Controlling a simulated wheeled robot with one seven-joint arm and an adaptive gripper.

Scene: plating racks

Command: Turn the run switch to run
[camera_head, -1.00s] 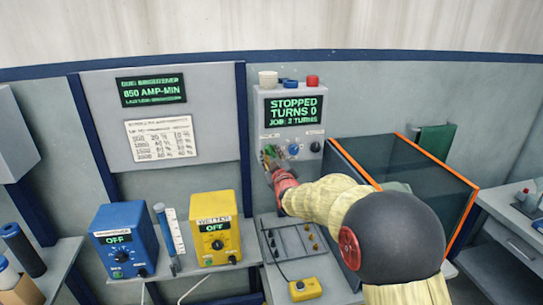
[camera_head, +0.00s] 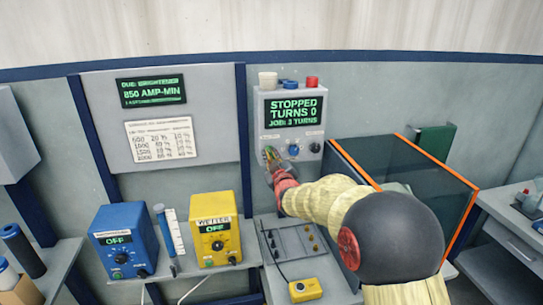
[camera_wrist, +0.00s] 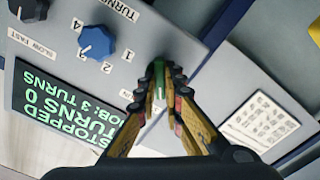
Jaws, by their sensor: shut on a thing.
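The control box (camera_head: 302,106) is on the back wall, and its screen (camera_head: 294,111) reads STOPPED, TURNS 0. My gripper (camera_head: 270,156) is at the left knob position on the box's lower face. In the wrist view my gripper (camera_wrist: 165,80) is shut on a small green switch (camera_wrist: 159,68), which shows between the fingertips; the fingers hide most of it and its label. A blue knob (camera_wrist: 96,40) with numbers around it sits beside the switch, and a black knob (camera_wrist: 30,8) is farther off.
A clear tank with an orange edge (camera_head: 440,170) stands right of the box, close to my arm. A blue unit (camera_head: 122,240) and a yellow unit (camera_head: 215,229), both reading OFF, stand at the left. A yellow pendant (camera_head: 305,289) lies in front.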

